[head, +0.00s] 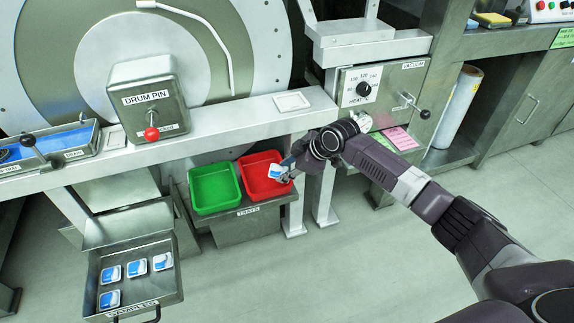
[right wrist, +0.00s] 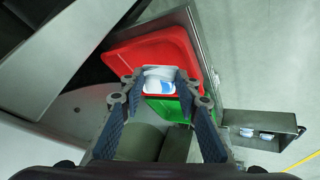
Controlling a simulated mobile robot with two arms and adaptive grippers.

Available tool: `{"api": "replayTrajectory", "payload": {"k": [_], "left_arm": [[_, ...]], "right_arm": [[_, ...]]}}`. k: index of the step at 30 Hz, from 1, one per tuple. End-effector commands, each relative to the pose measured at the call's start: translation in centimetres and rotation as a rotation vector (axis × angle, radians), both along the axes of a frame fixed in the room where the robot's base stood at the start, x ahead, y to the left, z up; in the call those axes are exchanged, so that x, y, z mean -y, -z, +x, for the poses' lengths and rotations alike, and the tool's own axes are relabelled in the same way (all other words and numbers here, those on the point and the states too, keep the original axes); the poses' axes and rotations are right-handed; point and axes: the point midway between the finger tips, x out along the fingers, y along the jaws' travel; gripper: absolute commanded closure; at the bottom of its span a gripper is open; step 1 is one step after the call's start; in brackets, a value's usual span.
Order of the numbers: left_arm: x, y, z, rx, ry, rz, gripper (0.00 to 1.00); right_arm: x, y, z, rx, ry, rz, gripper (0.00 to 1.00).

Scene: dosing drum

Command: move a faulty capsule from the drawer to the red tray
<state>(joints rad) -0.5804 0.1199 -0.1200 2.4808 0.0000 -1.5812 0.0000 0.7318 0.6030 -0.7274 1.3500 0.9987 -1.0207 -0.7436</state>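My right gripper (head: 284,174) is shut on a white and blue capsule (head: 277,172), which shows in front of the right part of the red tray (head: 254,162). In the right wrist view the capsule (right wrist: 159,82) sits between the fingertips, with the red tray (right wrist: 120,60) behind it; the exact height above the tray is hard to tell. The open drawer (head: 91,278) at the lower left holds several similar white and blue capsules (head: 136,268). Faults on them are too small to tell. My left gripper is not in view.
A green tray (head: 214,188) stands left of the red tray on the same stand. A heat panel (head: 363,89) is at the right. The floor in front is clear.

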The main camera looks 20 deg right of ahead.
Motion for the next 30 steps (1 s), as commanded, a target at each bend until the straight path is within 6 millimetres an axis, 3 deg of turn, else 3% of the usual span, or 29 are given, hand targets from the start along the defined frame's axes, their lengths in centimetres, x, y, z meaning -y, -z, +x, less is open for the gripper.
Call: {"api": "replayTrajectory", "payload": {"k": [13,15,19,30], "left_arm": [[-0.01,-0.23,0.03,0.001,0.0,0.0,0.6],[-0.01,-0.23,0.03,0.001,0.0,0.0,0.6],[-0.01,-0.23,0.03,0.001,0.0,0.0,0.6],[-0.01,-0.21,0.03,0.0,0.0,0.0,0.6]], "right_arm": [[-0.43,0.76,-0.26,-0.002,0.002,-0.001,0.75],[-0.42,0.75,-0.26,-0.002,0.002,-0.001,0.64],[-0.42,0.74,-0.26,-0.001,0.003,-0.001,0.5],[-0.18,0.32,-0.47,-0.001,0.003,-0.001,0.5]]}}
